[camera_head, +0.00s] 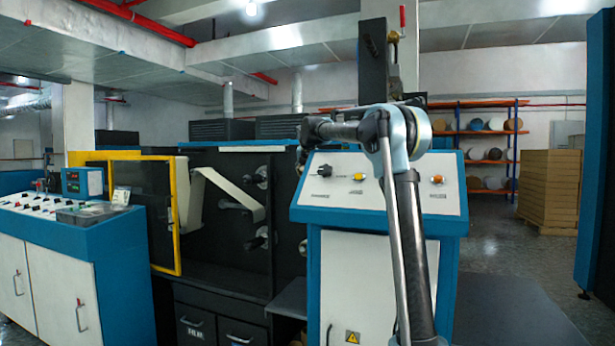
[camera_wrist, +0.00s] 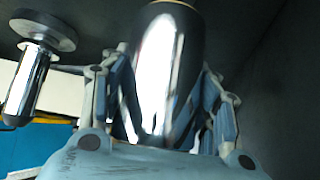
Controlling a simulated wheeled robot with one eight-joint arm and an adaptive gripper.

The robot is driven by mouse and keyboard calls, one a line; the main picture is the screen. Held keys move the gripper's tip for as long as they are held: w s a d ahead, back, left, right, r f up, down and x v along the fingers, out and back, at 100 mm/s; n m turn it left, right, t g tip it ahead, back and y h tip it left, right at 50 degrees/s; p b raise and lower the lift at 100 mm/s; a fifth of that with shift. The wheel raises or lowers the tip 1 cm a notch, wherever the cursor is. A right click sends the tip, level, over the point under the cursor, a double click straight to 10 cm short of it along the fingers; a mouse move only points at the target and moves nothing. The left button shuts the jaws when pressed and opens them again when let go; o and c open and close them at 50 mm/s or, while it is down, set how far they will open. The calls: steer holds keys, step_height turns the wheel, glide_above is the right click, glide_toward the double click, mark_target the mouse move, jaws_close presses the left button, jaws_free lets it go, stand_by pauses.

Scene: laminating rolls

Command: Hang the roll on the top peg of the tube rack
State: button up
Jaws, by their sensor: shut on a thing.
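In the wrist view my gripper (camera_wrist: 166,75) has its blue-grey fingers on both sides of a shiny, dark metallic cylinder, which appears to be the roll (camera_wrist: 168,50). In the head view my arm reaches forward and left across the control console; the gripper and the roll cannot be made out there. Round-ended spindles (camera_head: 258,177) stick out of the black machine panel left of the arm. I cannot tell which part is the tube rack or its top peg.
In the wrist view a chrome cylinder with a grey disc (camera_wrist: 38,70) stands close to the left of my gripper. The blue and white console (camera_head: 330,200) lies behind my arm. A pale web (camera_head: 225,190) runs inside the machine by a yellow frame (camera_head: 173,215).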

steer(key=shift+w+d, duration=0.25)
steer(key=shift+w, duration=0.35)
steer(key=shift+w+d, duration=0.2)
steer(key=shift+w, duration=0.4)
steer(key=o, duration=1.2)
